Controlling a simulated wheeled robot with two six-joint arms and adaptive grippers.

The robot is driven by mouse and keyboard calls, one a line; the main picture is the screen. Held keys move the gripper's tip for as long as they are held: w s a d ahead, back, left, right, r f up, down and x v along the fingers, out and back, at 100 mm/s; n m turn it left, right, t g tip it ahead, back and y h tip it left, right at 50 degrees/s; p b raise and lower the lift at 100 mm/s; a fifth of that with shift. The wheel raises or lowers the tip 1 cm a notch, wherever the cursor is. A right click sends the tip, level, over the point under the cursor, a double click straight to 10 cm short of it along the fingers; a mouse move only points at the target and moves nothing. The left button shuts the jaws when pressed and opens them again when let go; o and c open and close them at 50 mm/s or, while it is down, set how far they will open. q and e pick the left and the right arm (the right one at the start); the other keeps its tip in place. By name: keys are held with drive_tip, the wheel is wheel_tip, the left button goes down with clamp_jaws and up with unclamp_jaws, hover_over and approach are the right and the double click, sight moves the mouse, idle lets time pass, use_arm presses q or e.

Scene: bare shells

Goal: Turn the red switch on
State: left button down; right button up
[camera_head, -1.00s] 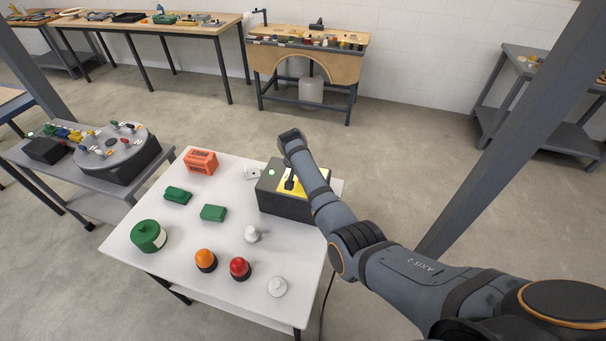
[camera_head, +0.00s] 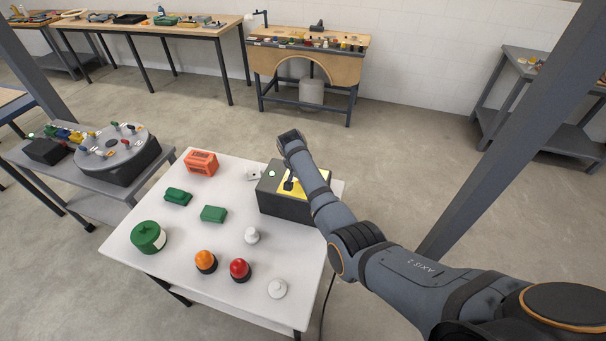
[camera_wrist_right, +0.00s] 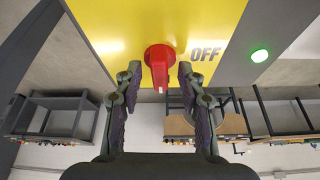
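The red switch (camera_wrist_right: 158,64) is a rotary knob with a handle on a yellow panel (camera_wrist_right: 115,25), with the word OFF printed to its right in the right wrist view. My right gripper (camera_wrist_right: 159,74) is open. Its two fingertips are on either side of the red handle, with small gaps visible. In the head view, the dark box (camera_head: 284,206) with the yellow face stands at the table's back right, and my right arm reaches over it and hides the red switch. My left gripper is in neither view.
A green light (camera_wrist_right: 259,55) glows on the box. The white table (camera_head: 200,240) also holds an orange block (camera_head: 201,162), green blocks (camera_head: 213,214), a green canister (camera_head: 148,236), orange (camera_head: 206,261) and red (camera_head: 239,269) domes and white pieces. A side table stands left.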

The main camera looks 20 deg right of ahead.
drive_tip(key=v, duration=1.2)
